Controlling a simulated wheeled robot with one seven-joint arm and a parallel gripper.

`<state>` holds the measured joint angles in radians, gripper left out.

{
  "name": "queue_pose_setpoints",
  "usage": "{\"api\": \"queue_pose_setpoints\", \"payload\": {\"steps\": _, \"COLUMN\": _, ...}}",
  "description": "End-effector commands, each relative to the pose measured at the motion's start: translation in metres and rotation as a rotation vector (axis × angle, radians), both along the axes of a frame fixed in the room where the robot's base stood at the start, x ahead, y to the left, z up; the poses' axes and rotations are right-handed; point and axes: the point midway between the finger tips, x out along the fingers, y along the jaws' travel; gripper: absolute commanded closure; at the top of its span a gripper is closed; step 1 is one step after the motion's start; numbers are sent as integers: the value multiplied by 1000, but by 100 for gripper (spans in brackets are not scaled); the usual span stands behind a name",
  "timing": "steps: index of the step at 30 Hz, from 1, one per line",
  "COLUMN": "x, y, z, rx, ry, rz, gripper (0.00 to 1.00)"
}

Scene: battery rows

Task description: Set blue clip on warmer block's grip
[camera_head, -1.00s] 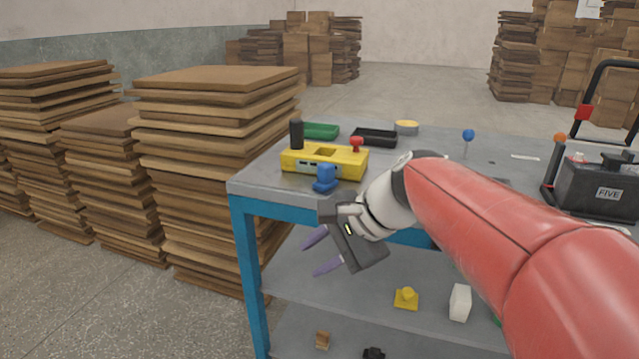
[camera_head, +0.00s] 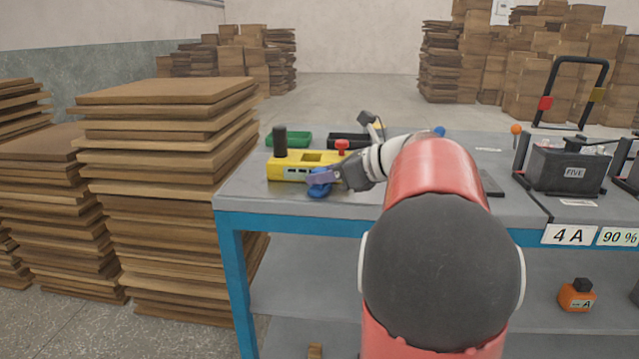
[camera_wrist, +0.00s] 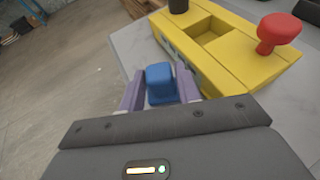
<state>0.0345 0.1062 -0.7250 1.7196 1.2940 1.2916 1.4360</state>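The blue clip (camera_head: 319,190) sits on the table top in front of the yellow warmer block (camera_head: 272,172). In the wrist view the clip (camera_wrist: 159,78) stands between the two purple fingers of my gripper (camera_wrist: 160,88), with a narrow gap seeming to show on each side. My gripper (camera_head: 322,179) is low over the table and its near finger partly hides the clip in the head view. The block (camera_wrist: 222,50) carries an upright black post (camera_head: 280,141), a square recess, and a red knob (camera_head: 342,146). Which part is the grip I cannot tell.
A green tray (camera_head: 290,139) and a black tray (camera_head: 345,139) lie behind the block. A black battery (camera_head: 568,170) stands at the right on the table (camera_head: 250,205). Stacked boards (camera_head: 165,140) rise left of the table. A lower shelf holds an orange item (camera_head: 577,296).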

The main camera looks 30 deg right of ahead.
Motion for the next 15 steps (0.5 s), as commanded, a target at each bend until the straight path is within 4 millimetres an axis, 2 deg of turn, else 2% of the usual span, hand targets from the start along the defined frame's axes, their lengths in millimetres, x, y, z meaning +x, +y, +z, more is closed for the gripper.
{"api": "queue_pose_setpoints", "payload": {"steps": 3, "x": 9, "y": 6, "z": -5, "rx": 0, "ry": 0, "rz": 0, "gripper": 67}}
{"api": "queue_pose_setpoints", "payload": {"steps": 11, "x": 10, "y": 7, "z": -5, "rx": 0, "ry": 0, "rz": -1, "gripper": 67}}
{"api": "queue_pose_setpoints", "payload": {"steps": 15, "x": 10, "y": 7, "z": -5, "rx": -1, "ry": -1, "rz": -1, "gripper": 86}}
